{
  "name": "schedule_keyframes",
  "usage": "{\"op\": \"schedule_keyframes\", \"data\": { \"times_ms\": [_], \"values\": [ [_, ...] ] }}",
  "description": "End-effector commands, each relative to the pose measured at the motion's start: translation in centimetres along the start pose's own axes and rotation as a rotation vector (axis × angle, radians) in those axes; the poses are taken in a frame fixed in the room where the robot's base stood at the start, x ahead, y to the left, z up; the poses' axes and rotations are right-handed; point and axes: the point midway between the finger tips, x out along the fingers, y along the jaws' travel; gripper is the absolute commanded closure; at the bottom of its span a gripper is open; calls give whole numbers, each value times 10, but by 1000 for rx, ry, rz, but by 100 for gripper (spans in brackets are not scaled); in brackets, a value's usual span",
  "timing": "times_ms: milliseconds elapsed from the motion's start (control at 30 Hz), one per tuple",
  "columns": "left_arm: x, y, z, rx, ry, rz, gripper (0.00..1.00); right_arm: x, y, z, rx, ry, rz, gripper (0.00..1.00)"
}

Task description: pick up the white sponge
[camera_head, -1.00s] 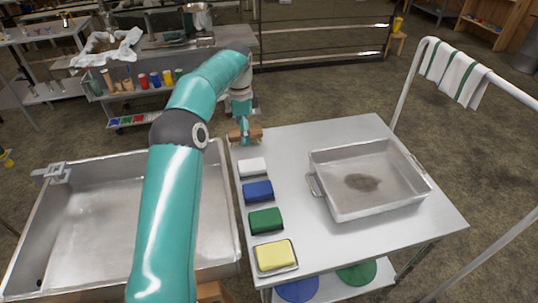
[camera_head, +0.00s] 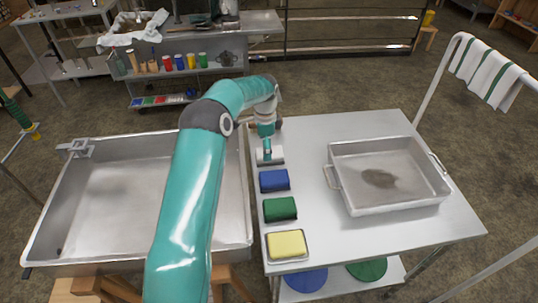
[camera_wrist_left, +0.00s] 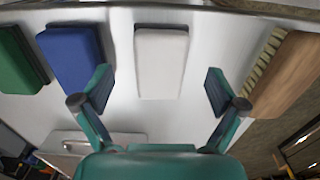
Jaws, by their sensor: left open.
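The white sponge (camera_wrist_left: 161,62) lies flat on the metal table, centred in the left wrist view. In the head view the white sponge (camera_head: 278,157) is partly covered by my left gripper (camera_head: 267,153). In the left wrist view my left gripper (camera_wrist_left: 158,88) is open, with one finger to each side of the sponge's near part. The fingers look apart from the sponge, with clear gaps on both sides. My right gripper is not in view.
A blue sponge (camera_head: 273,181), a green sponge (camera_head: 280,209) and a yellow sponge (camera_head: 287,244) on a small tray line the table's left edge. A wooden brush (camera_wrist_left: 288,78) lies beside the white sponge. A metal pan (camera_head: 390,202) stands right; a sink basin (camera_head: 110,220) is left.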

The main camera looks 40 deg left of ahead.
Motion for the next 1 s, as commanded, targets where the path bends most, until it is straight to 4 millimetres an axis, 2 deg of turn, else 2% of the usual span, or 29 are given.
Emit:
{"op": "schedule_keyframes", "data": {
  "times_ms": [100, 267, 533, 567, 900, 1000],
  "values": [
    [16, 0, 0, 0, -3, 6, 4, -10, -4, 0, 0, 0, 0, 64],
    [36, -1, -1, 0, -1, 4, 4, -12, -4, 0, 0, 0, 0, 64],
    [40, -1, -1, 0, -1, 2, 4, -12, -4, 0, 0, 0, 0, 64],
    [40, -1, -1, 0, -1, 2, 7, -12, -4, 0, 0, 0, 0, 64],
    [40, -1, -1, -1, -1, 2, 63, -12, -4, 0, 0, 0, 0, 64],
    [40, -1, 0, -1, 0, 1, 63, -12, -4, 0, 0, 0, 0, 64]
  ]
}}
